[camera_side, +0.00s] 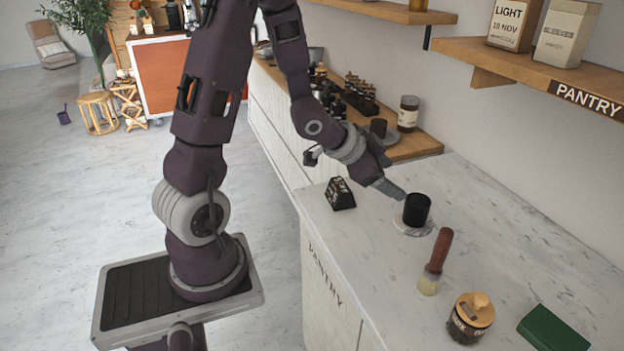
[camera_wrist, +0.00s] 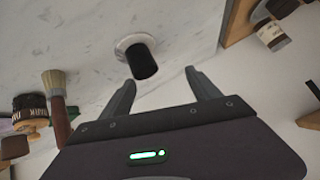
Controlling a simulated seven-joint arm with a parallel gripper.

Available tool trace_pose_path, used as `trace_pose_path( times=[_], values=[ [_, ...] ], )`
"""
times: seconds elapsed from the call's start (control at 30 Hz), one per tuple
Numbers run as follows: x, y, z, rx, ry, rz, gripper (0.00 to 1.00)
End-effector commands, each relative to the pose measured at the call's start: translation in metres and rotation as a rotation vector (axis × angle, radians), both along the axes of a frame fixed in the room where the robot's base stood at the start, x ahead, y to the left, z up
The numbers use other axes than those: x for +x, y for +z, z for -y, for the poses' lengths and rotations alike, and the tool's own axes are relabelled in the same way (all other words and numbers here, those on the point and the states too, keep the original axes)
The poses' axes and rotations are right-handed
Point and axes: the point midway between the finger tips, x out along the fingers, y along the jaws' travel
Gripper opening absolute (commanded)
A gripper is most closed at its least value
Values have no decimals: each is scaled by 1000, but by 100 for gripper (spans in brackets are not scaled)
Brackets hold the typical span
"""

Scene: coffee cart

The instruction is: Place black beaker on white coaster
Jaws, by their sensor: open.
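The black beaker (camera_side: 416,209) stands upright on the white coaster (camera_side: 412,230) on the marble counter. In the wrist view the beaker (camera_wrist: 142,61) shows just beyond the fingertips, with the coaster's pale rim (camera_wrist: 120,45) around its base. My gripper (camera_side: 392,190) is just left of the beaker in the side view. In the wrist view my gripper (camera_wrist: 162,82) has its two fingers spread apart, with nothing held between them. The beaker looks clear of both fingers.
A brush with a wooden handle (camera_side: 440,250), a wooden-lidded jar (camera_side: 471,318) and a green box (camera_side: 553,330) are on the counter's near side. A small black sign block (camera_side: 340,194) is left of my gripper. Wooden shelves (camera_side: 520,65) hang on the wall.

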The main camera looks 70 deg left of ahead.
Motion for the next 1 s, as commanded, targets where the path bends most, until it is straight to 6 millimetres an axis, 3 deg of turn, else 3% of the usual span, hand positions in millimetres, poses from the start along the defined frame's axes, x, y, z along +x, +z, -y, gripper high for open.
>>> trace_pose_path(
  times=[0.03,0.13,0.2,0.3,0.43,0.57,1.0],
  values=[
    [-9,29,4,48,44,-20,71],
    [-52,76,21,55,169,-94,71],
    [-95,100,43,3,235,-146,71],
    [-157,119,77,-103,271,-226,71],
    [-215,125,108,-201,257,-308,71],
    [-235,125,117,-232,247,-343,71],
    [-235,125,117,-229,250,-345,71]
  ],
)
